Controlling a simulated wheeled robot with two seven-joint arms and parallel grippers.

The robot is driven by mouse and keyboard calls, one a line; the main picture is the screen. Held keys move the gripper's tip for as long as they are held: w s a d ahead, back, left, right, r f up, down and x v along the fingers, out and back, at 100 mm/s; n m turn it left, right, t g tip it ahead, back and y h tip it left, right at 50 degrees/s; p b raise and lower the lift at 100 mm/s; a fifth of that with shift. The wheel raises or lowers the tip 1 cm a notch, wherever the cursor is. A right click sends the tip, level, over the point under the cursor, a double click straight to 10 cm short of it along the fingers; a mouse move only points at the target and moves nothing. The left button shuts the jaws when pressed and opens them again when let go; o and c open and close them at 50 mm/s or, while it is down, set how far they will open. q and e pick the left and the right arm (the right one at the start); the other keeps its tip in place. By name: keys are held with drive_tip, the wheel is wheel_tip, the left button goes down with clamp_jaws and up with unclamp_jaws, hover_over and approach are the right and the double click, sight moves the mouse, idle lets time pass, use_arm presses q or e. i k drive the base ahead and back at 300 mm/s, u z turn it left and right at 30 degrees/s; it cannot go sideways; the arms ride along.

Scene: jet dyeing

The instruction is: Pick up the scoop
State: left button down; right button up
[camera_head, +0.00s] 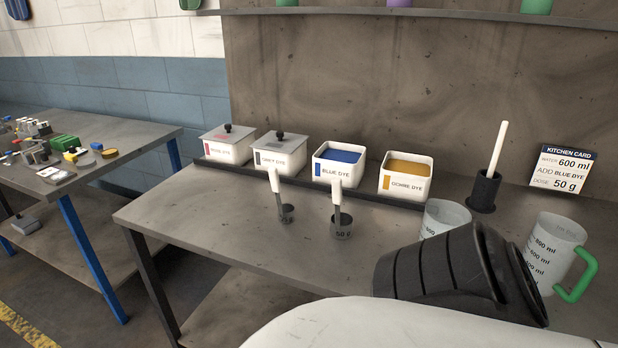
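Two scoops with white upright handles stand on the grey table in front of the dye boxes. The left scoop (287,213) has a small dark cup. The right scoop (341,228) has a larger dark cup marked "50 g", with its handle (336,190) standing up from it. Neither scoop is held. Neither of my grippers shows in the head view. Black and white parts of my own body cover the front right of the table.
Behind a low dark rail stand lidded boxes (227,145) (280,152), open blue dye (339,165) and open ochre dye (405,178). At right are a stirring rod in a black holder (485,190), two measuring jugs (445,215) (550,250) and a card (562,169). The table's left front is clear.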

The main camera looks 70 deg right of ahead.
sight(341, 223)
drive_tip(key=i, duration=2.25)
drive_tip(key=z, duration=3.15)
